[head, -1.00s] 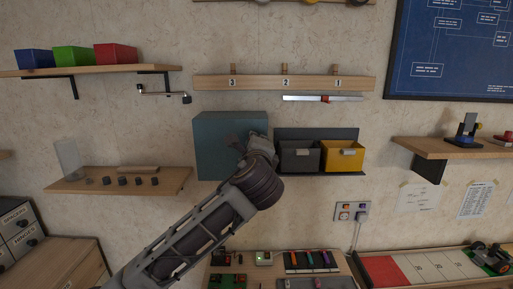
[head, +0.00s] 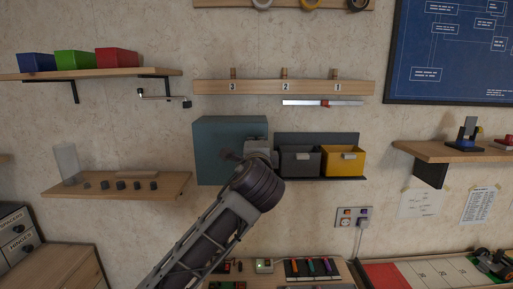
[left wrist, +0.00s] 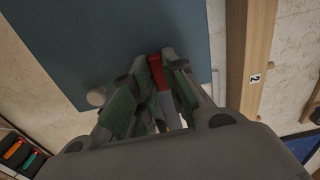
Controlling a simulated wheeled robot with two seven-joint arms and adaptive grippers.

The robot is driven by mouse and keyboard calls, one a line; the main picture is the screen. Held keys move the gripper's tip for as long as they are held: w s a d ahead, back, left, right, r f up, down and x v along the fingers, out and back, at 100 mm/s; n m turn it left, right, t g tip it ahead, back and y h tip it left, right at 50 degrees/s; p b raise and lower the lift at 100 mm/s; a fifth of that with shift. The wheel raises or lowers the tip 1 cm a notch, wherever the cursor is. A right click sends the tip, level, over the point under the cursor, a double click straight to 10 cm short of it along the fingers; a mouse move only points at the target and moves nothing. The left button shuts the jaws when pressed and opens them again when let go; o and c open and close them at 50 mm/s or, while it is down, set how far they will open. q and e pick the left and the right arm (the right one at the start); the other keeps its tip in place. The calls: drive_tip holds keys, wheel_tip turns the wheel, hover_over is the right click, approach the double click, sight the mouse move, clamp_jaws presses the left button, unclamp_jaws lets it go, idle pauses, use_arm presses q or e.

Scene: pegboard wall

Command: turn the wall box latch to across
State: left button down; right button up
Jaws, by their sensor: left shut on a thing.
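The wall box (head: 211,138) is a teal box on the wall, below the numbered peg rail. It also fills the upper left of the left wrist view (left wrist: 100,40). My left gripper (head: 256,151) is at the right part of its front. In the left wrist view my left gripper (left wrist: 160,72) is shut on a red bar, the latch (left wrist: 156,72), which stands against the box face. The fingers hide part of the latch, so its exact angle is hard to tell. A round pale knob (left wrist: 96,97) shows beside the fingers. My right gripper is not in view.
A grey bin (head: 300,162) and a yellow bin (head: 345,163) hang close to the right of the box. The peg rail (head: 300,88) and a metal strip (head: 305,103) are above. A shelf with small blocks (head: 70,187) is at the left.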

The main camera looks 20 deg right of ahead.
use_arm(q)
drive_tip(key=c, duration=1.4)
unclamp_jaws()
drive_tip(key=shift+c, duration=0.2)
drive_tip(key=v, duration=1.2)
